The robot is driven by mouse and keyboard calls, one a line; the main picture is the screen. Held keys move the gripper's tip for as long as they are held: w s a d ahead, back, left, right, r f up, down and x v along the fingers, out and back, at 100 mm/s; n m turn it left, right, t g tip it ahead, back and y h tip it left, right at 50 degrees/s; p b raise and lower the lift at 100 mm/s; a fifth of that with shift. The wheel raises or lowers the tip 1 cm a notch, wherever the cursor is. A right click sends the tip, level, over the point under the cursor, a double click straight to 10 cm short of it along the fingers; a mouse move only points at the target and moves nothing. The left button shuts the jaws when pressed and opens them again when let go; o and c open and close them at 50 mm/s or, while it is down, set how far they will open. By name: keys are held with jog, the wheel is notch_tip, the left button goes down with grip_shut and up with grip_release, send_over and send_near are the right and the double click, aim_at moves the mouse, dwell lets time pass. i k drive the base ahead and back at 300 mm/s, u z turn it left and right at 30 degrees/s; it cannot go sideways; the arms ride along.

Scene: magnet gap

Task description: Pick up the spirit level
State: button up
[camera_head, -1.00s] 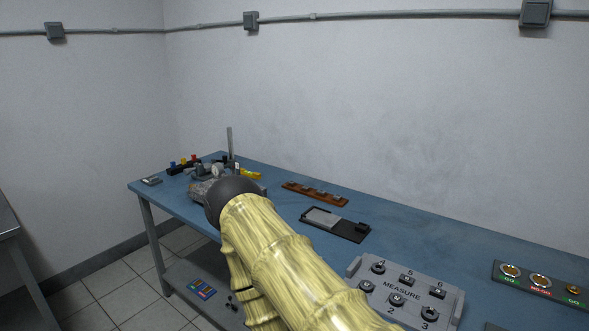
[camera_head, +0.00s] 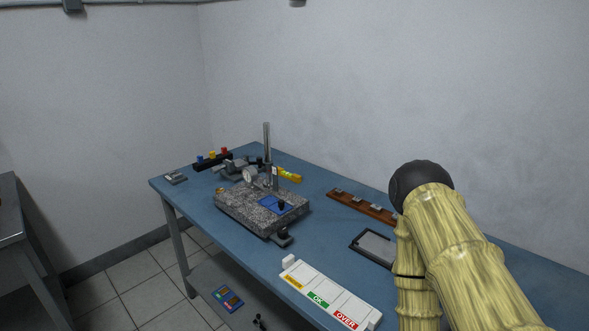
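The spirit level is most likely the small yellow bar (camera_head: 289,175) lying on the blue table behind the granite plate, just right of the upright metal post. It is small in the picture, so its markings are hard to make out. My arm, pale yellow and ribbed with a dark round joint, rises at the right of the picture, well apart from the yellow bar. My gripper does not show, so whether it is open or shut is hidden.
A granite plate (camera_head: 238,207) with a metal post (camera_head: 267,145) stands in front of the bar. A brown rack (camera_head: 352,203), a black tray (camera_head: 367,234) and a white labelled tray (camera_head: 338,300) lie rightward. The blue table (camera_head: 225,240) has bare room between them.

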aim_at(296, 178)
jog(key=u, duration=0.05)
jog(key=k, duration=1)
jog(key=u, duration=1.05)
jog(key=i, duration=1.75)
jog(key=z, duration=0.95)
